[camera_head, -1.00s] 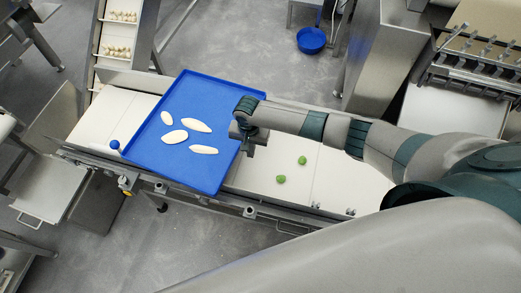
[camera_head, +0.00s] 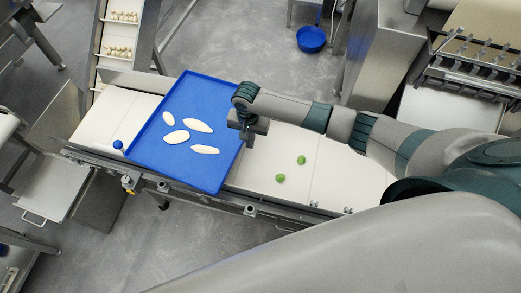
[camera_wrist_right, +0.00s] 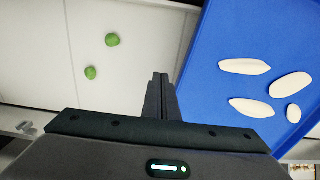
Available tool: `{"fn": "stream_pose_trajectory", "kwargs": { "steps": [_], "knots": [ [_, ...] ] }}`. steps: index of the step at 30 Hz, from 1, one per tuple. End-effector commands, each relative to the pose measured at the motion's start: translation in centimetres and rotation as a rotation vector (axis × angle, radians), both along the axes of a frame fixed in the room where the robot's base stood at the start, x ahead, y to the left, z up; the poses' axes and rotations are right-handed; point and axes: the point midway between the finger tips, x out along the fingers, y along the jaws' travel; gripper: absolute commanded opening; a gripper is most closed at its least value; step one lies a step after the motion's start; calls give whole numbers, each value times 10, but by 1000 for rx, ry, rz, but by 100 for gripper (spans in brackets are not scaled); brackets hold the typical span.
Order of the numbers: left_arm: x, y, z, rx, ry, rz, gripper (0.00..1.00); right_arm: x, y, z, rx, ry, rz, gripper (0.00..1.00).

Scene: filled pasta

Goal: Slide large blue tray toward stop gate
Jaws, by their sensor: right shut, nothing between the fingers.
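The large blue tray (camera_head: 217,92) lies flat and angled on the white conveyor belt, with several pale oval pieces of dough on it. In the head view, my right gripper (camera_head: 250,136) is at the tray's right-hand rim. In the right wrist view its fingers (camera_wrist_right: 160,85) are closed together with nothing between them, close beside the rim of the tray (camera_wrist_right: 205,75); I cannot tell if they touch it. A blue ball knob (camera_head: 117,144) stands just off the tray's left corner, perhaps part of the stop gate, which I cannot make out clearly. My left gripper is not in view.
Two green lumps (camera_head: 301,160) (camera_head: 280,178) lie on the belt right of the tray. Metal rails (camera_head: 250,209) run along the belt's near edge. An inclined conveyor (camera_head: 121,40) meets the belt at the back left.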

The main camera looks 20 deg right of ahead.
Motion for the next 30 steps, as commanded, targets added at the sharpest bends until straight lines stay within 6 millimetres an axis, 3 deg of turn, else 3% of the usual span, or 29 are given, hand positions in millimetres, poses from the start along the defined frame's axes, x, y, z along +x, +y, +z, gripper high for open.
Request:
{"fn": "stream_pose_trajectory", "kwargs": {
  "steps": [9, 30],
  "knots": [
    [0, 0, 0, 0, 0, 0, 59, 0, 0, 20, -1, 0, -1, 0],
    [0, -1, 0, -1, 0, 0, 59, -6, 5, 19, 9, 0, 20, 0]
  ]
}}
